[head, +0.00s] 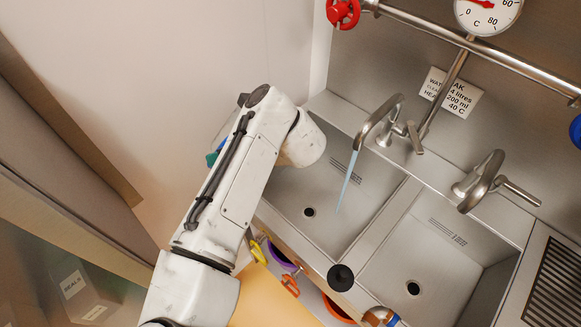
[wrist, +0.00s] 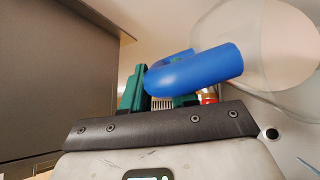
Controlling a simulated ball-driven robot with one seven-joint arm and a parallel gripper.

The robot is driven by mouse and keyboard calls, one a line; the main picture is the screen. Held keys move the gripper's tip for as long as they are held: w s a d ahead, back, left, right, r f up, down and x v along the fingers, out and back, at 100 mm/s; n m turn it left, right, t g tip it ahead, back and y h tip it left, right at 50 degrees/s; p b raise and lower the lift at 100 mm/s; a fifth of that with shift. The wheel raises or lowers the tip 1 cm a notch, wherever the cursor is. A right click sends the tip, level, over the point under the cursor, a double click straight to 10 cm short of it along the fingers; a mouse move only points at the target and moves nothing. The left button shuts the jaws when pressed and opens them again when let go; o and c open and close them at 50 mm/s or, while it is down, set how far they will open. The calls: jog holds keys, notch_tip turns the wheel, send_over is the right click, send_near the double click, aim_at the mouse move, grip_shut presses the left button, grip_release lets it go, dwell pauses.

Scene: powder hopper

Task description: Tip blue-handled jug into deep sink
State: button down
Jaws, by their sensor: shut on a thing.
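My gripper (wrist: 160,92) has green fingers closed on the blue handle (wrist: 200,72) of the jug. The jug's clear body (wrist: 262,45) extends to the upper right in the wrist view; its contents and tilt cannot be told. In the head view, a bit of green gripper (head: 212,158) shows left of my arm, beside the left basin's side of the counter; the jug is mostly hidden behind the arm. Two steel sink basins are in the head view, a left one (head: 315,236) and a right one (head: 400,262). I cannot tell which is deeper.
Water runs from the left tap (head: 378,120) into the left basin. A second tap (head: 487,182) stands over the right basin. Yellow, purple and orange handles (head: 285,260) hang along the front edge. A drainer grate (head: 553,290) lies at right.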

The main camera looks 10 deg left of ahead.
jog(key=shift+w+d+y, duration=0.1)
jog(key=shift+d+y, duration=0.05)
jog(key=shift+y, duration=0.25)
jog(key=shift+d+f+y, duration=0.2)
jog(key=shift+f+y, duration=0.15)
jog(key=shift+y, duration=0.15)
jog(key=shift+w+f+n+g+y+b, duration=0.35)
jog(key=shift+n+y+b, duration=0.35)
jog(key=shift+y, duration=0.2)
jog(key=shift+s+d+f+y+b, duration=0.25)
jog(key=shift+f+y+b, duration=0.25)
jog(key=shift+b, duration=0.75)
jog(key=shift+d+r, duration=0.1)
jog(key=shift+r, duration=0.05)
jog(key=shift+d+y+p, duration=0.25)
jog(key=shift+y+p, duration=0.15)
jog(key=shift+y, duration=0.4)
jog(key=shift+w+d+f+y+b, duration=0.1)
jog(key=shift+d+f+y+b, duration=0.3)
jog(key=shift+f+y, duration=0.5)
